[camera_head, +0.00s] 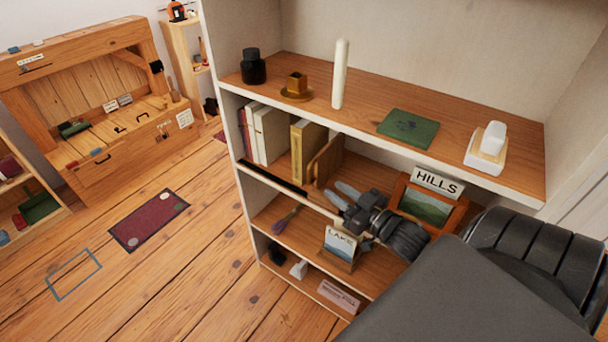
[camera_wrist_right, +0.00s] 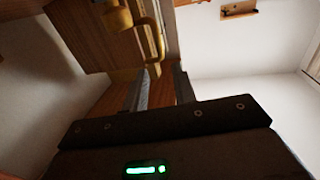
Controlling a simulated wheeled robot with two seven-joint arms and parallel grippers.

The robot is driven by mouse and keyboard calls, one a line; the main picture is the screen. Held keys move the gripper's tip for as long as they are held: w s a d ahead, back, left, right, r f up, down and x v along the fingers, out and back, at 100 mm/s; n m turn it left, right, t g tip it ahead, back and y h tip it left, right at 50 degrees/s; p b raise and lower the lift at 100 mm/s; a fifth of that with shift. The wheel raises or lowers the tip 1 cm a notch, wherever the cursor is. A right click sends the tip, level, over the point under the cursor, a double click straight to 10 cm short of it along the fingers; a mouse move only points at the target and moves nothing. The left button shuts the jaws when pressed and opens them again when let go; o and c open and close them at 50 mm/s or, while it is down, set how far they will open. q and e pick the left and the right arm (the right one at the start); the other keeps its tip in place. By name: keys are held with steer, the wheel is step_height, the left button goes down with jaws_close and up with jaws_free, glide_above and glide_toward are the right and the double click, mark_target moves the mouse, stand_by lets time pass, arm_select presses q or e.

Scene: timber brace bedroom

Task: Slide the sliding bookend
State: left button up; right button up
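The sliding bookend (camera_head: 327,161) is an upright brown wooden panel on the second shelf of the bookcase. It stands to the right of a yellow book (camera_head: 305,150), with a gap between it and the white and red books. My right gripper (camera_head: 338,194) reaches into this shelf from the right, just in front of and below the bookend's right side. Its two grey fingers are apart, and in the right wrist view (camera_wrist_right: 161,80) nothing is clearly held between them. I cannot tell whether a finger touches the bookend. My left gripper is not in view.
A framed HILLS picture (camera_head: 429,208) stands close behind my right wrist. A LAKE card (camera_head: 341,243) is on the shelf below. The top shelf holds a black jar (camera_head: 253,67), a white candle (camera_head: 340,75) and a green book (camera_head: 408,128). The floor at left is mostly open.

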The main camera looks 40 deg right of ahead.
mark_target(310, 173)
steer(key=w, duration=0.7)
steer(key=w+a, duration=0.1)
steer(key=w, duration=0.2)
steer(key=shift+w+p, duration=0.35)
steer(key=shift+p, duration=0.05)
jaws_close()
